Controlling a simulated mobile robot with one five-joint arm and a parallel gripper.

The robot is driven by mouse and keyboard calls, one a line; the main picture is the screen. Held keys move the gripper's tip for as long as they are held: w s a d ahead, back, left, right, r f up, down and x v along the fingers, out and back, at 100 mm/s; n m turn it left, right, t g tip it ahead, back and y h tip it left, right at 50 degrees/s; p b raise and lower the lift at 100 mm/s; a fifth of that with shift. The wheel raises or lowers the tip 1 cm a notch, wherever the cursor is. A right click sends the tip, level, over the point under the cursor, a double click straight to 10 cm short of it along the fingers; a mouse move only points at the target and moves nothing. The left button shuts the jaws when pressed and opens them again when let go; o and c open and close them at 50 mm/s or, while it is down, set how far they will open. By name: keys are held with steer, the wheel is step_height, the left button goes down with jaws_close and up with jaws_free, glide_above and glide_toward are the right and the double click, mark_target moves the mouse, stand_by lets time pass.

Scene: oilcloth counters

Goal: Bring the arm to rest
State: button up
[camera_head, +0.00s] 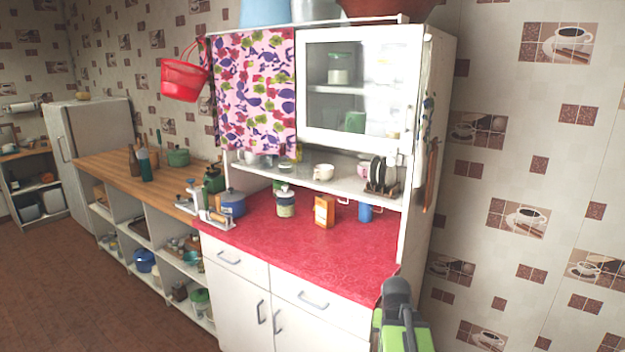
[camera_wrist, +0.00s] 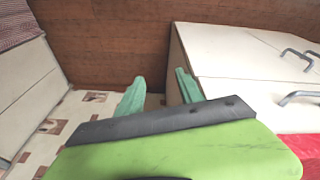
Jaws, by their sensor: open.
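My gripper (camera_wrist: 158,92) shows in the wrist view with its two green fingers apart and nothing between them. Beyond the fingers is the brown floor (camera_wrist: 110,50). The white cabinet (camera_wrist: 225,55) with grey handles stands to the right of the fingers, and a strip of its red top shows at the lower right edge. In the head view, my green and dark arm shows at the bottom right, in front of the right end of the red counter (camera_head: 300,240); the fingertips cannot be made out there.
On the counter are a blue pot (camera_head: 232,204), a jar (camera_head: 285,203), an orange box (camera_head: 324,211) and a blue cup (camera_head: 365,212). A glass-door cupboard (camera_head: 314,136) hangs above. A wooden counter (camera_head: 130,172) runs left. The patterned wall is right; floor is open at the left.

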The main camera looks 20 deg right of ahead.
steer(key=w+a+n+g+y, duration=0.1)
steer(key=a+n, duration=0.6)
steer(key=a, duration=2.3)
steer(key=shift+w+n+g+y, duration=0.25)
steer(key=shift+n+g+y, duration=0.05)
steer(key=shift+y, duration=0.3)
steer(key=shift+d, duration=0.1)
